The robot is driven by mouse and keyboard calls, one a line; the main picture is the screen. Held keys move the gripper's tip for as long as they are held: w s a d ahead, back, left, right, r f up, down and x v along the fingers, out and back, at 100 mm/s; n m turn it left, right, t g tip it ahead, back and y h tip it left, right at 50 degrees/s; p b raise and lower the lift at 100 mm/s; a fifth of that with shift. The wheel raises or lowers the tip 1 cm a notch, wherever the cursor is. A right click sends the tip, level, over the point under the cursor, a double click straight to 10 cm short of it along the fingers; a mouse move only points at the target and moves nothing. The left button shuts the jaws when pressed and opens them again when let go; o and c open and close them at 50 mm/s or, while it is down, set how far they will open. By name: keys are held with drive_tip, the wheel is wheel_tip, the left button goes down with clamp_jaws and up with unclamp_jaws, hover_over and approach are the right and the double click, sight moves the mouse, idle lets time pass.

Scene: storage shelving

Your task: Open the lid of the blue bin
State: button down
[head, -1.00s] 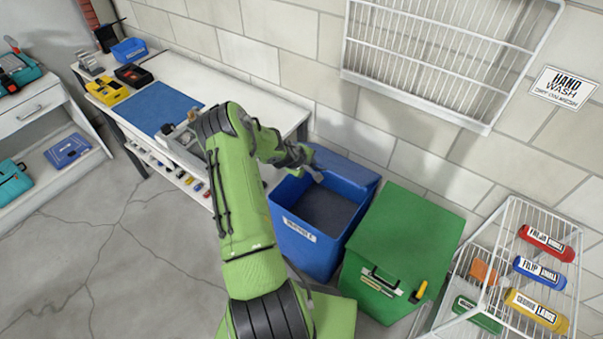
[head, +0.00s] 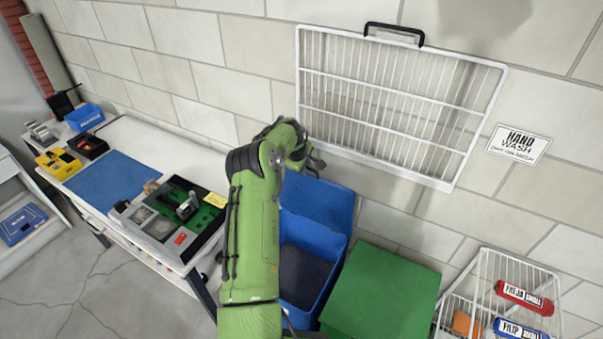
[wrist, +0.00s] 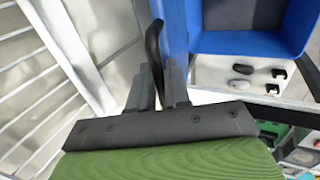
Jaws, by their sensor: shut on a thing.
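The blue bin (head: 305,275) stands between the workbench and the green bin, and its dark inside shows. Its blue lid (head: 322,205) is raised near upright at the back, by the wall. My gripper (head: 312,163) is at the lid's upper edge, partly hidden behind my arm in the head view. In the wrist view my gripper (wrist: 160,85) is shut on the lid's black handle (wrist: 153,45), beside the edge-on lid (wrist: 175,35). The bin's open mouth (wrist: 250,42) is at the upper right there.
A white wire rack (head: 390,110) hangs on the wall close above the lid and gripper. The green bin (head: 380,290) stands right of the blue bin, with a wire shelf (head: 480,275) beyond it. The workbench (head: 130,145) with tools is at the left.

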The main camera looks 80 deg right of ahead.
drive_tip(key=shift+s+f, duration=0.1)
drive_tip(key=shift+f, duration=0.05)
drive_tip(key=c, duration=1.4)
unclamp_jaws()
drive_tip(key=shift+f, duration=0.1)
drive_tip(key=shift+o, duration=0.3)
drive_tip(key=shift+d, duration=0.2)
drive_tip(key=b+v, duration=0.1)
drive_tip(key=v, duration=1.4)
drive_tip(key=shift+r, duration=0.4)
